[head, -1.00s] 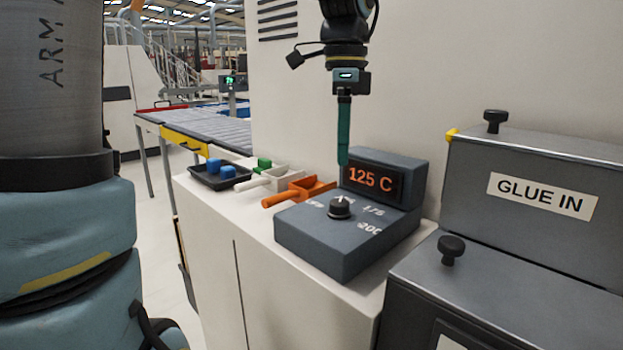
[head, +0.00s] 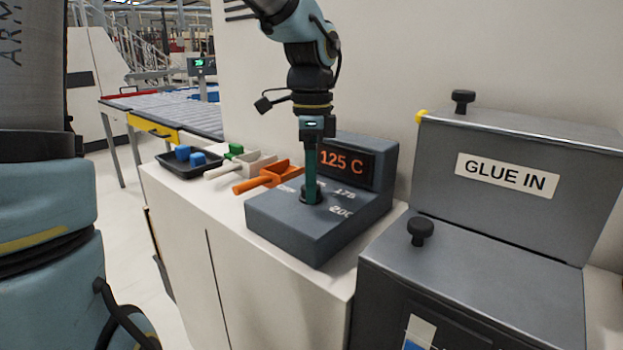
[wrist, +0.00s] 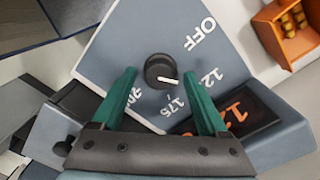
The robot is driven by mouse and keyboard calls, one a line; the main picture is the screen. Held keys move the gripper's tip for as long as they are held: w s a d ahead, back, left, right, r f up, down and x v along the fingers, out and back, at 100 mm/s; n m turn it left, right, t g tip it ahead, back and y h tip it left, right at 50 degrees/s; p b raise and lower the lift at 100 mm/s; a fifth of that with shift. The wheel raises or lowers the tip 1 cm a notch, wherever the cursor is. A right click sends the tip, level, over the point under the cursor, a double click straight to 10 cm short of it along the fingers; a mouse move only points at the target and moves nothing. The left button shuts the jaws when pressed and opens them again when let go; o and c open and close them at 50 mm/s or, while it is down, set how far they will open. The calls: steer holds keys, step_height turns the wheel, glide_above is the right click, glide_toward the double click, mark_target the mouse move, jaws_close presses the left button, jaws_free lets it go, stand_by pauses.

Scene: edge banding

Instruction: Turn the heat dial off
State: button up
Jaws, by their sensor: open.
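The heat dial (wrist: 160,70) is a black round knob with a white pointer line, on top of a grey control box (head: 312,238). In the wrist view its pointer faces right, toward the 125 and 175 marks; OFF is at upper right and 200 at lower left. The display (head: 346,161) reads 125 C. My gripper (wrist: 159,76) is open, its two green fingers pointing down, with the dial showing between the fingertips. In the head view my gripper (head: 311,190) stands over the dial and hides most of it. I cannot tell whether the fingers touch it.
Orange scoop (head: 268,178), pale scoop (head: 240,165) and a black tray (head: 188,171) with blue blocks lie left of the box on the white cabinet. The GLUE IN unit (head: 510,195) with black knobs stands at right. A wall is behind.

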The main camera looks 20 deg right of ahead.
jaws_close()
stand_by(0.6)
